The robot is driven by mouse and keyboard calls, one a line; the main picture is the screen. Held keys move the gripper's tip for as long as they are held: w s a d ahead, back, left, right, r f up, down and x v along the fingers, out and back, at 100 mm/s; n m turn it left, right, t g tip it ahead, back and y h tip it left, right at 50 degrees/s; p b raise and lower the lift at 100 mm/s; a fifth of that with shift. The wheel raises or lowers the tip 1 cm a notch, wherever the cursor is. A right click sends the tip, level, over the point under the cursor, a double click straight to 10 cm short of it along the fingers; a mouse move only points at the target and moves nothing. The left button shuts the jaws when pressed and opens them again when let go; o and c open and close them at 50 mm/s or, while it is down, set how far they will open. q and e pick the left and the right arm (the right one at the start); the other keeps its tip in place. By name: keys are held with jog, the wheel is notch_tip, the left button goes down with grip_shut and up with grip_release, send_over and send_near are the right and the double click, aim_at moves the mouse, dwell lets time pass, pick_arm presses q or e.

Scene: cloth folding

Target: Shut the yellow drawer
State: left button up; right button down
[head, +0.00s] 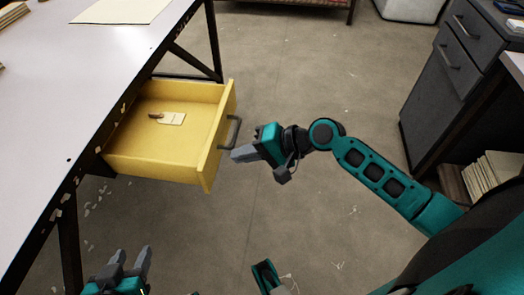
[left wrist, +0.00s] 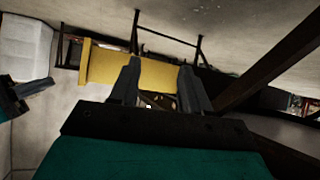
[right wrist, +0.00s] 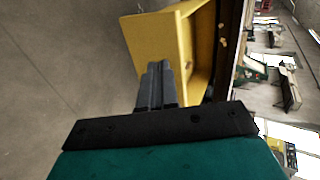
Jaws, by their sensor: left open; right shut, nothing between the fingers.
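The yellow drawer (head: 165,165) stands pulled out from under the white table on the left. Its dark handle (head: 233,132) is on the front panel, facing right. A key with a paper tag (head: 172,118) lies inside the drawer. My right gripper (head: 236,154) is shut and empty, its tips close to the drawer front just below the handle; I cannot tell whether they touch. The right wrist view shows the drawer (right wrist: 160,42) beyond the shut fingers (right wrist: 158,70). My left gripper (head: 130,255) is open and empty, low at the left, apart from the drawer, which its wrist view also shows (left wrist: 150,72).
The white table (head: 60,90) has a dark metal frame with legs (head: 212,40). A grey drawer cabinet (head: 465,75) stands at the right, with books or papers (head: 495,172) on a low shelf. The concrete floor between is clear.

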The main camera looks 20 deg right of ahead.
aim_at(209, 156)
jog(key=w+a, duration=0.2)
jog(key=a, duration=0.1)
jog(key=shift+w+a+f+b, duration=0.2)
jog(key=shift+a+f+b, duration=0.1)
jog(key=shift+f, duration=0.1)
jog(key=shift+w+a, duration=0.3)
jog(key=shift+a, duration=0.05)
pick_arm(q)
jog(key=shift+w+d, duration=0.25)
jog(key=shift+d, duration=0.15)
